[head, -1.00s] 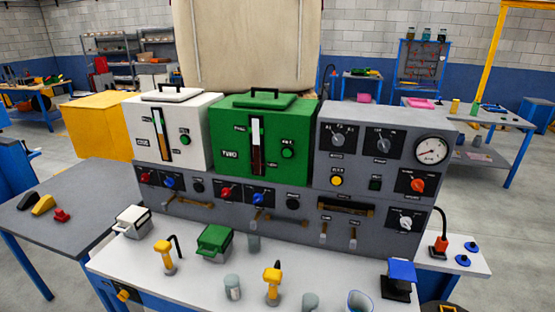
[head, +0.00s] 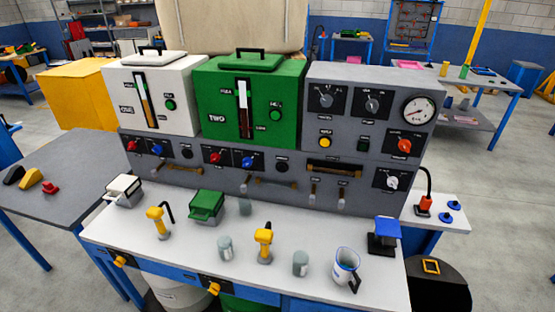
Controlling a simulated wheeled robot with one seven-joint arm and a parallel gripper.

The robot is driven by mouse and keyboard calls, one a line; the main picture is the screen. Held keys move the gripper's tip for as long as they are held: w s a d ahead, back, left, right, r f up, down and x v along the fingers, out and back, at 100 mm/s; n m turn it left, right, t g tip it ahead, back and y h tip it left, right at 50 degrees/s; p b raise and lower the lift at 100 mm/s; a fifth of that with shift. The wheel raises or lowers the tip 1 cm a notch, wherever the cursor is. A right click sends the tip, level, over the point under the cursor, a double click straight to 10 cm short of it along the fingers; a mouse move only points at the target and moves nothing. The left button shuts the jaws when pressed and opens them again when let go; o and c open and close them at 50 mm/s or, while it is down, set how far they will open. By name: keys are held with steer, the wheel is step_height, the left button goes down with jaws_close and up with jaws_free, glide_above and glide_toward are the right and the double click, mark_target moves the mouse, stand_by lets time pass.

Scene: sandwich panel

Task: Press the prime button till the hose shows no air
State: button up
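A grey control panel (head: 310,188) stands at the back of the white-topped bench, with a white tank (head: 180,80) and a green tank (head: 292,85) on its left part. A round yellow button (head: 325,142) is on the upper right part of the panel, and a dark green button (head: 363,145) is to its right. Their labels are too small to read, so I cannot tell which is the prime button. A black hose (head: 428,180) curves beside the panel's right end above a red fitting (head: 424,203); air in it cannot be seen. My gripper is not in view.
Yellow-handled tools (head: 264,245), grey cups, a clear jug (head: 346,268) and a blue-topped stand (head: 385,232) are on the bench. A grey side table (head: 70,185) stands left. A black drum (head: 440,285) stands at the right front. Open floor lies further right.

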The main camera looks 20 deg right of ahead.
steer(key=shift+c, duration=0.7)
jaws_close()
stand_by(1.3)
